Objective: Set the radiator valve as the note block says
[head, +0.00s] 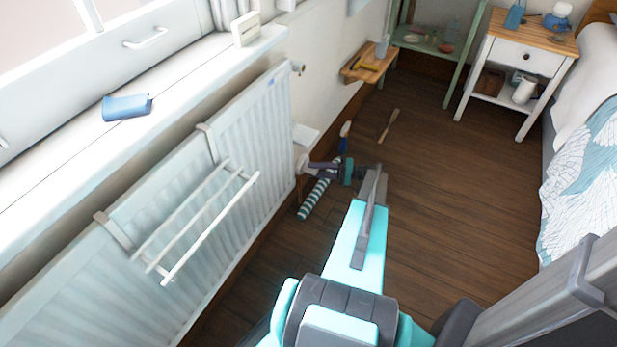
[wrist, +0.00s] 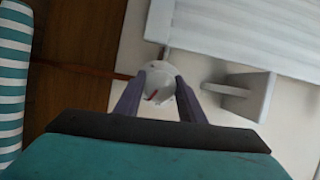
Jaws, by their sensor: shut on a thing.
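The white radiator (head: 245,135) runs along the left wall under the window; its slatted end also shows in the wrist view (wrist: 250,35). The round white radiator valve (wrist: 158,84) has a red mark and sits near the radiator's end. My gripper (wrist: 158,97) is shut on the valve, with one dark finger on each side of it. In the head view my gripper (head: 312,166) is at the radiator's far end, and the valve is hard to make out there. A small pale block (head: 246,29) stands on the sill, perhaps the note block; its writing is unreadable.
A teal-and-white striped roll (head: 314,195) lies on the floor close to my gripper. A rail rack (head: 205,215) hangs on the radiator. A blue object (head: 127,107) lies on the sill. A nightstand (head: 528,50) and bed stand right; the floor between is mostly clear.

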